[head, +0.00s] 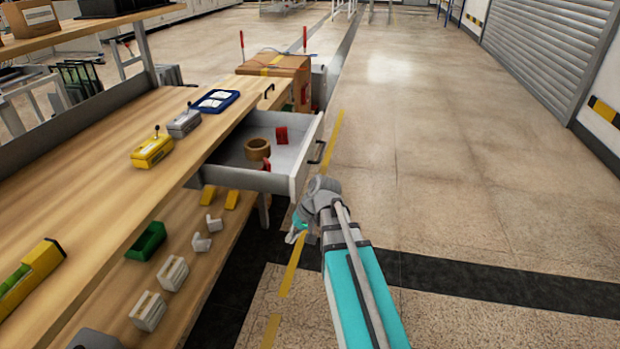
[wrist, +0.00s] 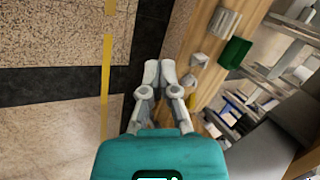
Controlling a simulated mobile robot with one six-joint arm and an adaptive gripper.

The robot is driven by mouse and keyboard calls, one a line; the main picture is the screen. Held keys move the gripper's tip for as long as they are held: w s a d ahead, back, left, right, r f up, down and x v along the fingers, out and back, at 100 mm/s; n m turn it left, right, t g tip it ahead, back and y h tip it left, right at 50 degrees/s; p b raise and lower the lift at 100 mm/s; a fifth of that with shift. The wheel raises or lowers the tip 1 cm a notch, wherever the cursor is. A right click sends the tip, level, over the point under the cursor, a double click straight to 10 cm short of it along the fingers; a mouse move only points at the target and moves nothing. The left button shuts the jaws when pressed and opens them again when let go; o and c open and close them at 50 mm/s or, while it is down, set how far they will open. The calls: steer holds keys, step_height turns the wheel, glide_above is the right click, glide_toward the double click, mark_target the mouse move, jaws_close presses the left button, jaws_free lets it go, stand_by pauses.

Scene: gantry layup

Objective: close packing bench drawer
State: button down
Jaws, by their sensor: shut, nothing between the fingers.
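The packing bench drawer (head: 288,181) is white and pulled out of the bench toward the aisle in the head view. It has a dark handle (head: 318,151) on its front face. A brown tape roll (head: 257,149) and red items (head: 281,135) lie inside it. My gripper (head: 294,234) is below and in front of the drawer front, apart from it, and looks small and partly hidden by my wrist. In the wrist view my gripper (wrist: 168,66) shows its fingers together and empty, above the floor and lower shelf edge. The drawer is not clearly visible in the wrist view.
The wooden bench top (head: 95,195) holds yellow and grey devices and a blue tray (head: 213,101). A lower shelf (head: 190,235) holds a green bin (head: 146,241) and several grey blocks. A cardboard box (head: 275,66) stands beyond the drawer. The floor (head: 440,190) at right is clear.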

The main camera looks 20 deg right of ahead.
steer(key=w+d+m+t+y+b, duration=0.25)
steer(key=w+d+y+b, duration=0.2)
steer(key=w+d, duration=0.3)
steer(key=m+t+y, duration=0.2)
steer(key=t+y, duration=0.3)
steer(key=t, duration=0.1)
glide_toward(305, 166)
steer(key=v, duration=0.6)
steer(key=shift+s+d+f, duration=0.1)
steer(key=shift+f, duration=0.1)
steer(key=x, duration=1.4)
